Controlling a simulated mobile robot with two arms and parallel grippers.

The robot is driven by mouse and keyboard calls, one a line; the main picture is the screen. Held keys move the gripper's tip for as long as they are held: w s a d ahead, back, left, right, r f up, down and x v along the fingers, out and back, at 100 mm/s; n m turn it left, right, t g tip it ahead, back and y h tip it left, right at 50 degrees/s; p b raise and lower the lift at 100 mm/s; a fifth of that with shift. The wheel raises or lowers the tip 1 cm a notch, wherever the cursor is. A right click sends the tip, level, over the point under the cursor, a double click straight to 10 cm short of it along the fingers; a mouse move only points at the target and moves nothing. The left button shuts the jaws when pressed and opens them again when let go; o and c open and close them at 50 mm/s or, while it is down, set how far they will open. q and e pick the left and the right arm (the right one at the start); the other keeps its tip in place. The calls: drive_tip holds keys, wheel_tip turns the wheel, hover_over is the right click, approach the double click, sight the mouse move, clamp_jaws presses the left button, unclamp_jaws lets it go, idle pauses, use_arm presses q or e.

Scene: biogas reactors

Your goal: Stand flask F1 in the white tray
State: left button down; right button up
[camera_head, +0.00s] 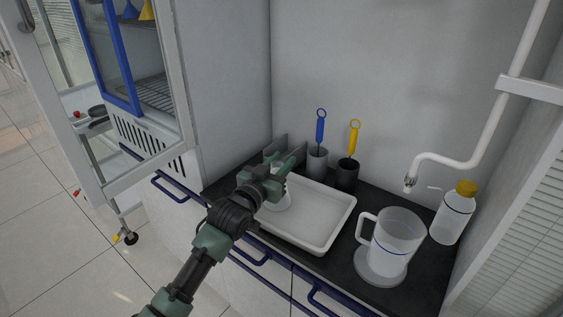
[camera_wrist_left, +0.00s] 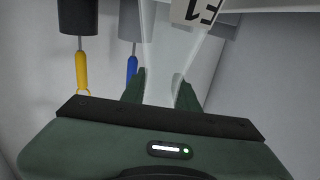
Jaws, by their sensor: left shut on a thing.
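Flask F1 (camera_head: 281,200) is a clear, pale conical flask. It shows in the head view at the left end of the white tray (camera_head: 318,240), mostly behind my left gripper (camera_head: 284,166). My left gripper is shut on the flask's neck. In the left wrist view the flask (camera_wrist_left: 165,55) stands between the fingers (camera_wrist_left: 160,92), with part of its label showing upside down. The flask looks about upright, over or in the tray. Whether its base touches the tray floor cannot be told. My right gripper is not in view.
Behind the tray stand a grey cup (camera_head: 317,163) with a blue-handled brush (camera_head: 320,128) and a dark cup (camera_head: 347,175) with a yellow-handled one (camera_head: 353,138). A clear jug (camera_head: 392,245) and a yellow-capped bottle (camera_head: 455,215) stand right. The tray's right part is empty.

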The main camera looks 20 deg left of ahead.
use_arm(q)
drive_tip(key=c, duration=1.1)
unclamp_jaws()
drive_tip(key=shift+o, duration=0.2)
drive_tip(key=shift+r, duration=0.1)
drive_tip(key=shift+s, duration=0.35)
drive_tip(key=s+a, duration=0.2)
drive_tip(key=s, duration=0.9)
drive_tip(key=shift+a+b, duration=0.15)
drive_tip(key=shift+b, duration=0.3)
